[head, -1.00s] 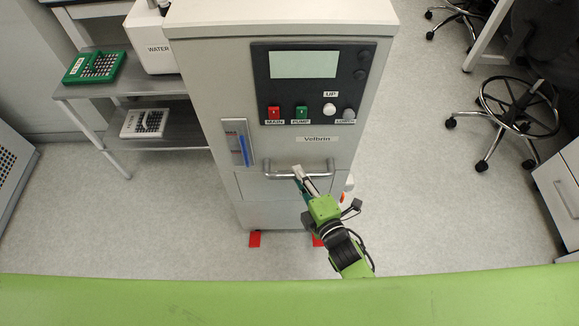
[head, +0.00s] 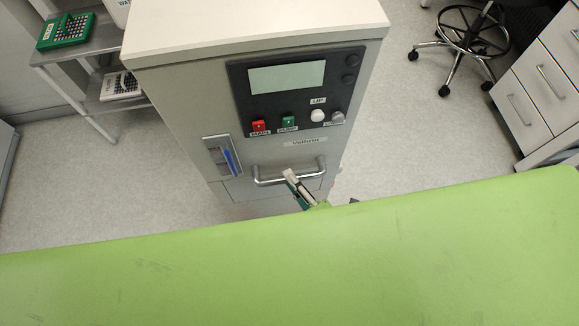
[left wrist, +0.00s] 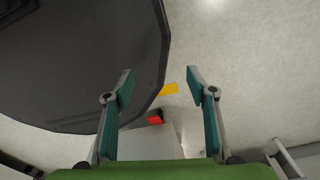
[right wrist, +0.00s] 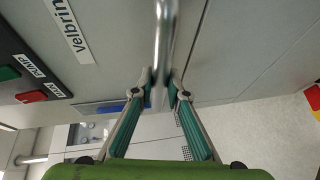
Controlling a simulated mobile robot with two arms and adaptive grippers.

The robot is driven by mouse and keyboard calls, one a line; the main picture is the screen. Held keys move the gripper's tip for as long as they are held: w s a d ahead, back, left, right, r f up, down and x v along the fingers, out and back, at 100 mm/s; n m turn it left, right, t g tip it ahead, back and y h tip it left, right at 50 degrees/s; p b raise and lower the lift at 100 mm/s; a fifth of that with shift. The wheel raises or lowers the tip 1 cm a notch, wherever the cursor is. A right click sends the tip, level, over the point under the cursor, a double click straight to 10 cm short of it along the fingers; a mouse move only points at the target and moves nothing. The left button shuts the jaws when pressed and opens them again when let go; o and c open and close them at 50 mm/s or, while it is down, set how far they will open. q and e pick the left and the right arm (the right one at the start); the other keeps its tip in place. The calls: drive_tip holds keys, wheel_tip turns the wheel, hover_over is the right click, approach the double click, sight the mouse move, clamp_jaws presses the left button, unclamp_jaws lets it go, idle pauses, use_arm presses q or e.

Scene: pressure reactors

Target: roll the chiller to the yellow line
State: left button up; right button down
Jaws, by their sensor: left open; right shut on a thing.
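The chiller is a light grey cabinet (head: 265,75) labelled Velbrin, with a dark control panel (head: 296,92) and a metal front handle (head: 262,178). It stands upright in front of me. My right gripper (head: 290,175) is shut on the handle, whose bar (right wrist: 164,40) runs between the fingertips (right wrist: 159,90) in the right wrist view. My left gripper (left wrist: 160,80) is open and empty above the floor. The chiller's foot is hidden in the head view.
A metal shelf (head: 75,65) with a green rack (head: 66,30) and a white rack (head: 121,86) stands at the left. A drawer cabinet (head: 530,95) and a wheeled chair base (head: 470,30) are at the right. Bare floor (head: 410,125) lies between chiller and drawers.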

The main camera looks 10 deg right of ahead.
drive_tip(key=s, duration=0.8)
drive_tip(key=shift+s+f, duration=0.25)
drive_tip(key=shift+a, duration=0.15)
drive_tip(key=c, duration=2)
unclamp_jaws()
drive_tip(key=shift+o, duration=0.2)
drive_tip(key=shift+w, duration=0.15)
drive_tip(key=shift+r, duration=0.1)
drive_tip(key=v, duration=1.2)
